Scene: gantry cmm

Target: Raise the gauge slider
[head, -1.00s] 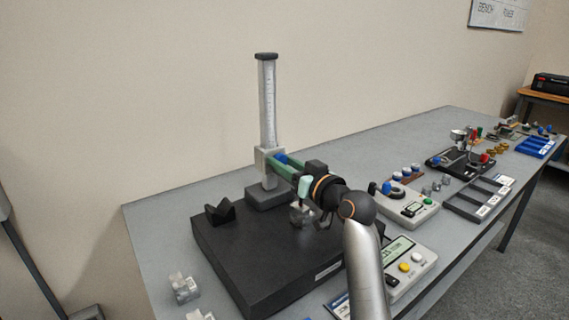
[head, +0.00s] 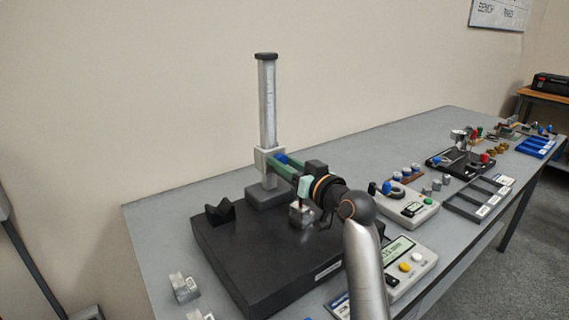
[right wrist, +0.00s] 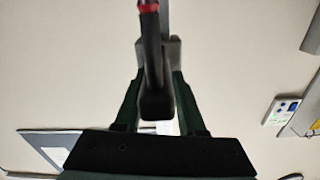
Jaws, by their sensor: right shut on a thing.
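The gauge stand has an upright pale column (head: 268,105) with a dark cap. Its slider, a light grey collar (head: 262,161), sits low on the column, a little above the foot (head: 268,195). A green arm and a blue knob (head: 282,159) are at the slider. In the right wrist view, the dark green fingers (right wrist: 157,105) flank a dark bar with a red ring. My left gripper is not in view.
The stand is on a black plate (head: 240,262) with a dark V-block (head: 220,210) and a small metal block (head: 302,214) under the arm. A display box (head: 410,262) is to the right. Several more instruments and trays fill the bench's right side. The space above the slider is clear.

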